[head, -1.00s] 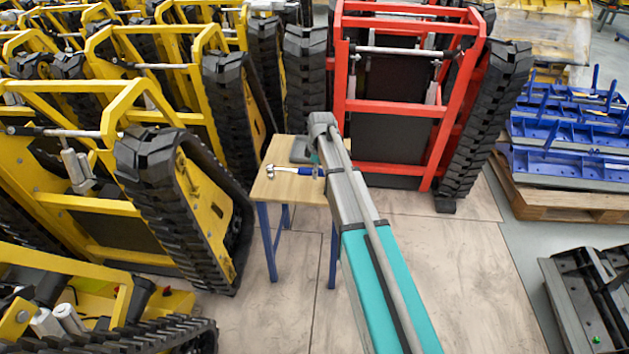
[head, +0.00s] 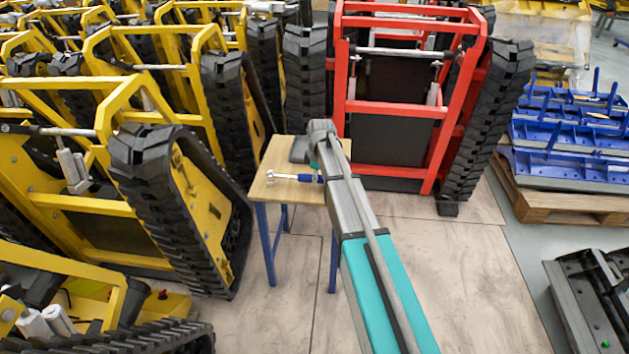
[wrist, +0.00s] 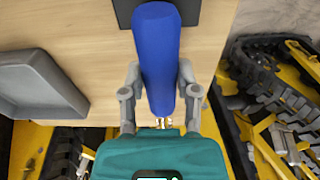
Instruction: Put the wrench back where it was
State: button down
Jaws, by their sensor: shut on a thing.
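The wrench (head: 283,177) has a silver shaft and head and a blue handle. In the head view it is at the small wooden table (head: 266,190), its silver end toward the left. In the wrist view its blue handle (wrist: 157,35) fills the middle. My gripper (wrist: 160,72) is shut on the handle, with a finger at each side. In the head view my arm hides most of the gripper. The silver end is mostly hidden in the wrist view. I cannot tell whether the wrench touches the tabletop.
A grey tray (wrist: 38,85) lies on the table, and a dark pad (wrist: 188,12) is beyond the handle. Yellow tracked carriers (head: 180,210) stand close at left, a red one (head: 390,107) behind. Blue parts (head: 575,130) lie on a pallet at right. Floor in front is clear.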

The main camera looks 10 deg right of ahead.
jog(key=shift+c, duration=1.8)
grip_release()
jog(key=shift+r, duration=0.2)
notch_tip(320, 180, up, 12)
jog(key=p, duration=1.2)
jog(key=shift+s+d+f, duration=0.2)
jog(key=shift+d, duration=0.25)
jog(key=s+a+m+h, duration=0.1)
jog(key=s+m, duration=1.3)
jog(key=s, duration=1.4)
jog(key=shift+s, duration=0.35)
